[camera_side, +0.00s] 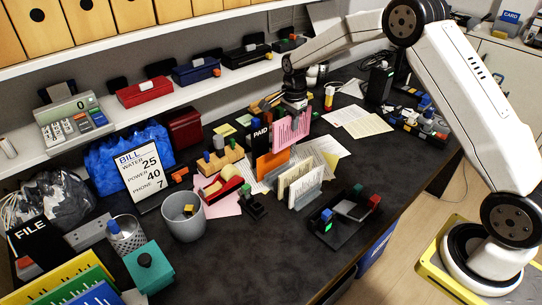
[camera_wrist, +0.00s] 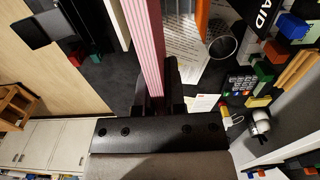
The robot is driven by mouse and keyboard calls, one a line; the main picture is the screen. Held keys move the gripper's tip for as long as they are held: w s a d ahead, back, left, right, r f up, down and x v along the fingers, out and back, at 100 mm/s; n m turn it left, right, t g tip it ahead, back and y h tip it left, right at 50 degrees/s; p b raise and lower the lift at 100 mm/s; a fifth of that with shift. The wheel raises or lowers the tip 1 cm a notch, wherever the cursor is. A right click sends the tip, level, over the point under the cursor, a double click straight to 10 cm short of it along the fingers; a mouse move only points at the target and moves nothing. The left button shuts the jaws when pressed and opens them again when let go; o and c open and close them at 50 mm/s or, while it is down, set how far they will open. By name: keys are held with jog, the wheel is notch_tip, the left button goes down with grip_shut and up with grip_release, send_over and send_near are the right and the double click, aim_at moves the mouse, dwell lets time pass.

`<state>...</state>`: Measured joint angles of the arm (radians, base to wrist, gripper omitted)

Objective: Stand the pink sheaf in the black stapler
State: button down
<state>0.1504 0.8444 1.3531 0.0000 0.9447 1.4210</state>
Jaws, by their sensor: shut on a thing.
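The pink sheaf (camera_side: 292,132) is upright, lined, and held above the middle of the dark desk. My gripper (camera_side: 293,106) is shut on its top edge. In the wrist view, the pink sheaf (camera_wrist: 143,40) reaches away edge-on from between the fingers of my gripper (camera_wrist: 157,103). A low black device (camera_side: 338,222) with a grey plate and blue, green and red blocks lies on the front right of the desk, apart from the sheaf. It may be the black stapler, but I cannot tell for sure. It also shows in the wrist view (camera_wrist: 42,28).
An orange sheaf (camera_side: 270,164) and upright white sheaves (camera_side: 300,184) stand just below the pink sheaf. A black PAID sign (camera_side: 262,134) is close on the left. A grey bin (camera_side: 184,222) stands front left. Bare desk (camera_side: 260,255) lies at the front.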

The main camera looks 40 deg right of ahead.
jog(key=s, duration=1.8)
jog(key=shift+a+f, duration=0.1)
jog(key=shift+f, duration=2.5)
jog(key=shift+f, duration=0.1)
jog(key=shift+f, duration=2.65)
jog(key=shift+f, duration=0.75)
jog(key=shift+f, duration=0.3)
jog(key=shift+f, duration=1.5)
